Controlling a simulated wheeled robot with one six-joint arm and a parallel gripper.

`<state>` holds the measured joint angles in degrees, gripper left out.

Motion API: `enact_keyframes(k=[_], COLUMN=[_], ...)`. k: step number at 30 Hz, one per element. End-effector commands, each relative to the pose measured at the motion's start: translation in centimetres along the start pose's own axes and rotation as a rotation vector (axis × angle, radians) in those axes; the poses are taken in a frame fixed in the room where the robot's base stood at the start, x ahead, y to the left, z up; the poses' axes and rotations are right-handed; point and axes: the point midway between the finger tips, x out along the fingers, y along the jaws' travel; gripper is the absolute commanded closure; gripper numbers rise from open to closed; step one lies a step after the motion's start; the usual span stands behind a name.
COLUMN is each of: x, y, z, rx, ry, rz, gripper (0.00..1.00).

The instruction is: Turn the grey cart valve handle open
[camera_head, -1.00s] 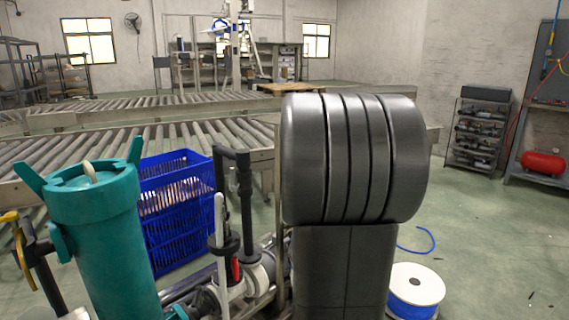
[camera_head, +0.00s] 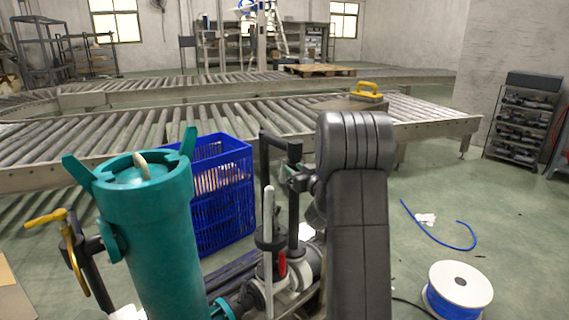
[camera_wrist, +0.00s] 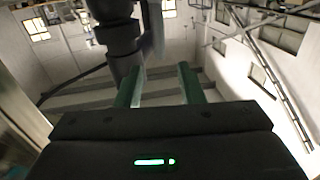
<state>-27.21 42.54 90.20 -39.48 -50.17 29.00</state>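An upright pale grey lever (camera_head: 269,225) stands at the cart's pipework in the head view, beside a black pipe (camera_head: 265,160) with an elbow. I take it as the valve handle. My gripper (camera_head: 289,171) shows partly at the black pipe, left of my arm; my arm hides the rest. In the wrist view, the two green fingers of my gripper (camera_wrist: 160,88) are apart, with nothing seen between their tips. A dark pipe (camera_wrist: 121,45) stands just beyond the left finger. A blurred pale upright piece beside it may be the lever. I cannot tell whether anything touches.
A teal filter housing (camera_head: 155,235) with a yellow handle (camera_head: 75,250) beside it stands at left. A blue crate (camera_head: 225,195) is behind the pipework. Roller conveyors (camera_head: 90,145) cross the back. A blue hose spool (camera_head: 459,285) lies at right, with open floor around it.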

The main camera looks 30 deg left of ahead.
Motion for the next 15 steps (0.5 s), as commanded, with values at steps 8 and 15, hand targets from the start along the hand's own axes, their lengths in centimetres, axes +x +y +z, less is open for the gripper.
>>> enact_keyframes(k=[8, 15], x=[5.4, 7.4], y=[0.0, 0.1], z=[0.1, 0.0], rx=[0.000, 0.000], ry=[0.001, -0.001], rz=[0.000, 0.002], gripper=[0.65, 0.65])
